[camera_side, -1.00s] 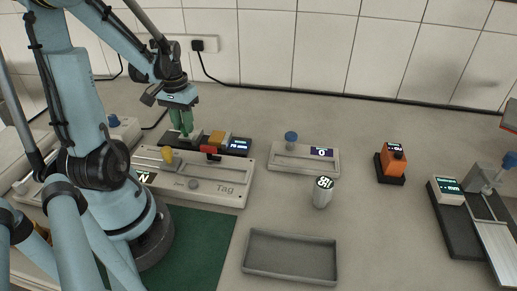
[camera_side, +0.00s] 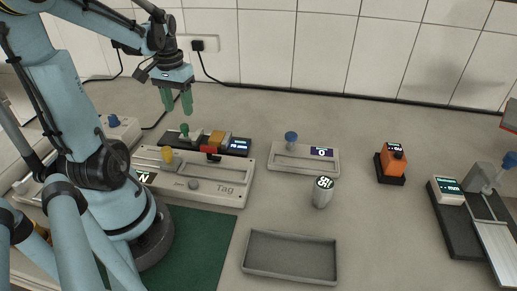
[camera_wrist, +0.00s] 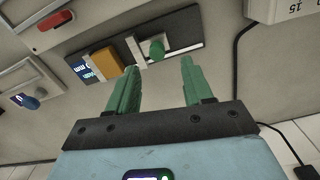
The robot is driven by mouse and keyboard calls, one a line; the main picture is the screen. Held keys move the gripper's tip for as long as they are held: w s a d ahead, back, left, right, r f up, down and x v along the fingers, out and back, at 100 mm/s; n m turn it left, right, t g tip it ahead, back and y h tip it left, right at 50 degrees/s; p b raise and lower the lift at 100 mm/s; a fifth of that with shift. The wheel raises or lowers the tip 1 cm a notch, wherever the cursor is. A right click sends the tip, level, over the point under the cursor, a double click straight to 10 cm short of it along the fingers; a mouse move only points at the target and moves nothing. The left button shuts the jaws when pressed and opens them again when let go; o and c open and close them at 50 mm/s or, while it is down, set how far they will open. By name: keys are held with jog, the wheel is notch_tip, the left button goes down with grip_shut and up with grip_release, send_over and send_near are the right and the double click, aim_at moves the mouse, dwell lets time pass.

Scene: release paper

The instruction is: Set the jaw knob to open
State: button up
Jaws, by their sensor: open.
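My gripper (camera_side: 178,110) is open and empty, its two green fingers spread and pointing down. It hangs above a small dark device with a green knob (camera_side: 184,130), clear of it. In the wrist view the green knob (camera_wrist: 157,50) shows beyond and between the fingertips (camera_wrist: 158,68). The device also carries an orange block (camera_side: 217,137) and a lit display (camera_side: 239,145) too small to read. I cannot tell which is the jaw knob.
A pale box with a blue knob (camera_side: 291,138) stands right of the panel. Cables run along the wall. Counter between these is clear.

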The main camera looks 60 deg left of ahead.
aim_at(182, 125)
notch_tip(182, 125, up, 6)
jog(key=shift+r, duration=0.2)
dwell(0.4)
jog(key=w+d+f+m+t, duration=0.1)
jog(key=w+d+m+t, duration=0.2)
jog(key=d, duration=0.8)
jog(key=w+d+f+m+t, duration=0.1)
jog(key=w+d+m+t, duration=0.3)
jog(key=d, duration=0.8)
jog(key=shift+w+d, duration=0.2)
jog(key=shift+w, duration=0.35)
